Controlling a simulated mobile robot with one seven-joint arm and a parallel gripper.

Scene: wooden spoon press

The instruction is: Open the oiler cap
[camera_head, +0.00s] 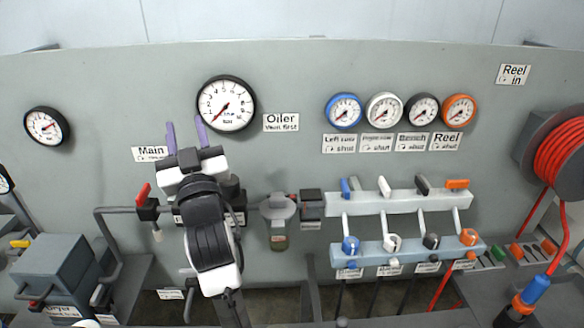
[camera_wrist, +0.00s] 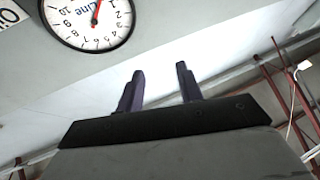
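The oiler appears to be the grey round-topped fitting (camera_head: 278,207) on the pipe at mid panel, with a small greenish bowl (camera_head: 279,242) below it. I cannot clearly tell its cap from its body at this size. The "Oiler, vent first" label (camera_head: 281,122) is on the panel above. My gripper (camera_head: 186,127) is up and to the left of the oiler, fingers pointing upward, left of the large line gauge. In the wrist view my gripper (camera_wrist: 160,72) has two purple fingers apart with nothing between them. The oiler is not in the wrist view.
The line gauge (camera_head: 226,104) is close to my fingers. A red-handled valve (camera_head: 143,195) is left of my arm. A manifold (camera_head: 400,203) with several coloured levers is right of the oiler. A red hose reel (camera_head: 562,152) is at far right.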

